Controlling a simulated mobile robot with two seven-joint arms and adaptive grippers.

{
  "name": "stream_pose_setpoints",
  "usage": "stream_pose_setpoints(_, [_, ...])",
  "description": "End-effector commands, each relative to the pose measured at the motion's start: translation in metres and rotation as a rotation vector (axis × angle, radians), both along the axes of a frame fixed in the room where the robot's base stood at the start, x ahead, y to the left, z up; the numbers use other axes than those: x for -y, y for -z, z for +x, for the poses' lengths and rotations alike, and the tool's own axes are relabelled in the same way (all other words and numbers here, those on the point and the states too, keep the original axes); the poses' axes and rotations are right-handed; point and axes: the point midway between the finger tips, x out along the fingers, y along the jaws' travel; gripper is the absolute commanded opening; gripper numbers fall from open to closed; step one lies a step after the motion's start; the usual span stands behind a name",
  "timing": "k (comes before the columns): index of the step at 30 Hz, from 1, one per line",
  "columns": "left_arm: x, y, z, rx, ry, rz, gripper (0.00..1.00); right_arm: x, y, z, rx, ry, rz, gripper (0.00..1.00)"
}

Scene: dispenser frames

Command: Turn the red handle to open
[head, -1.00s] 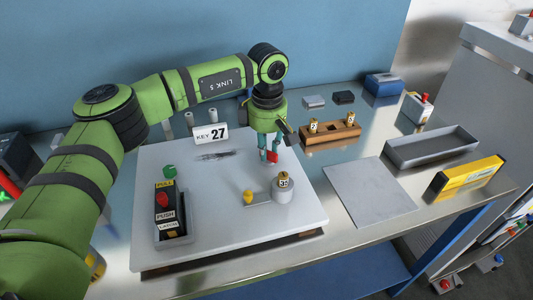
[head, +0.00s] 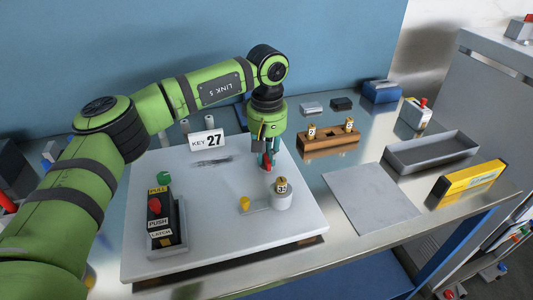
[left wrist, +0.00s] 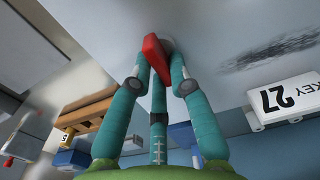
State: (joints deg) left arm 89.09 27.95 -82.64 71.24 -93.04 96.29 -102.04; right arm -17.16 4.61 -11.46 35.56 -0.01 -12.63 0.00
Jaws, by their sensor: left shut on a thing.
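The red handle (head: 267,168) is on the white panel (head: 225,222), near its back right part. My left gripper (head: 267,159) points down at it from above, with its teal fingers closed around it. In the left wrist view the red handle (left wrist: 154,55) sits between the fingertips of my left gripper (left wrist: 160,82), its pointed end sticking out toward the camera. The fingers cover part of the handle's base. My right gripper is not in view.
A wooden block (head: 330,139) and a grey tray (head: 432,150) stand to the right.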

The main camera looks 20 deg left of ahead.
Motion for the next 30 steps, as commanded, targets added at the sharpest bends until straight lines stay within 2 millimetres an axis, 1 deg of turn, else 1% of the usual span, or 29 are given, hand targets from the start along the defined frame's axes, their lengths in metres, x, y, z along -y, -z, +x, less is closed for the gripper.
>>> stream_pose_setpoints(6, [0.0006,0.0021,-0.001,-0.005,0.031,0.002,0.0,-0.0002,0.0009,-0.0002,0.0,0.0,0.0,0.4])
stream_pose_setpoints(17, [0.0007,0.0021,-0.0012,-0.006,0.034,0.001,0.0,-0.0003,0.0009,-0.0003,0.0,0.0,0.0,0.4])
stream_pose_setpoints(18, [0.0007,0.0021,-0.0012,-0.006,0.034,0.001,0.32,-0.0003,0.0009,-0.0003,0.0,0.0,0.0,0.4])
stream_pose_setpoints(19, [0.0007,0.0021,-0.0012,-0.006,0.034,0.001,0.44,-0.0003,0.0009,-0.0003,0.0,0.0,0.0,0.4])
stream_pose_setpoints(30, [0.0005,-0.0014,-0.0002,-0.001,0.03,-0.001,0.44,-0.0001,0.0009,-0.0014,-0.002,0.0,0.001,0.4])
